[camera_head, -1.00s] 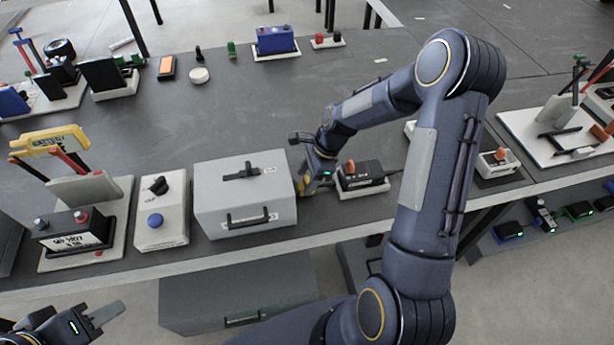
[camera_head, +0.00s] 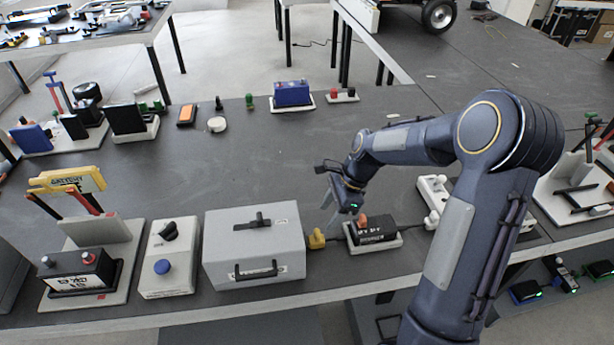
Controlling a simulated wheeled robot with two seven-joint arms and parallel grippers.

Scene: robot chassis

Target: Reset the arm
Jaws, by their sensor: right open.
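My right arm reaches in from the lower right over the table. Its gripper (camera_head: 331,208) is open and empty, with its fingers above the tabletop, behind a small yellow piece (camera_head: 316,239). The yellow piece stands on the table between a grey metal box (camera_head: 253,245) and a black block with an orange knob (camera_head: 374,229) on a white base. The gripper looks apart from the yellow piece. My left gripper does not show.
A white switch box with a blue button (camera_head: 169,259) and a battery on a stand (camera_head: 84,273) stand left of the grey box. A blue block (camera_head: 292,93) stands at the far edge. The middle of the table (camera_head: 270,160) is clear.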

